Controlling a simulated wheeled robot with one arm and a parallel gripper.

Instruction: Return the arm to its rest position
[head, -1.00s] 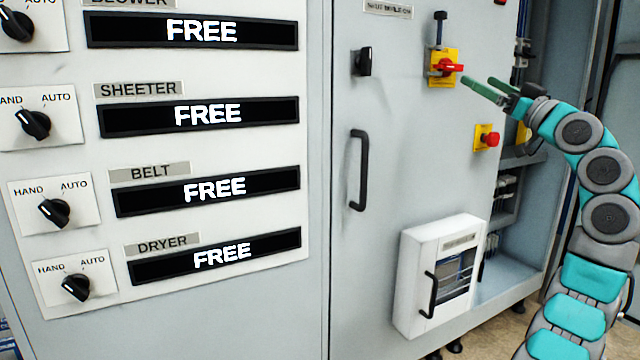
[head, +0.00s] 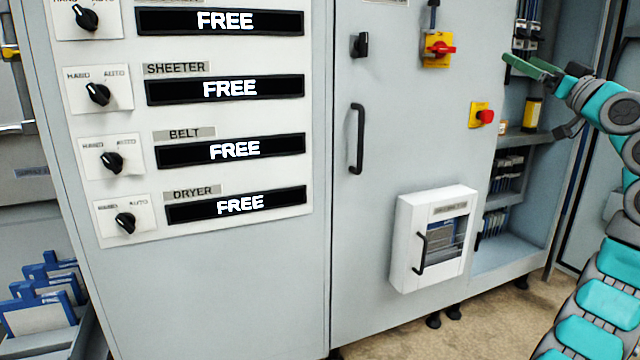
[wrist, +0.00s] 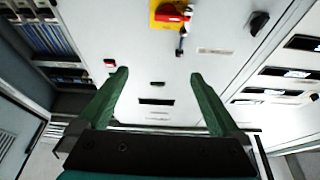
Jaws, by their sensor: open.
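My gripper (head: 529,68) is at the upper right of the head view, at the end of my teal and grey arm. Its green fingers point left toward the grey cabinet. In the wrist view the two green fingers (wrist: 160,88) stand wide apart with nothing between them. The cabinet face is beyond them, apart from the fingertips. A red rotary switch on a yellow plate (head: 438,50) is on the cabinet door, left of the gripper; it also shows at the top of the wrist view (wrist: 170,13).
The cabinet door has a black handle (head: 356,138), a red emergency button (head: 485,116) and a white box (head: 403,245). Open shelves (head: 512,252) are behind my arm. Display panels reading FREE with black knobs are at left. Blue-edged panels (head: 40,310) stand at lower left.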

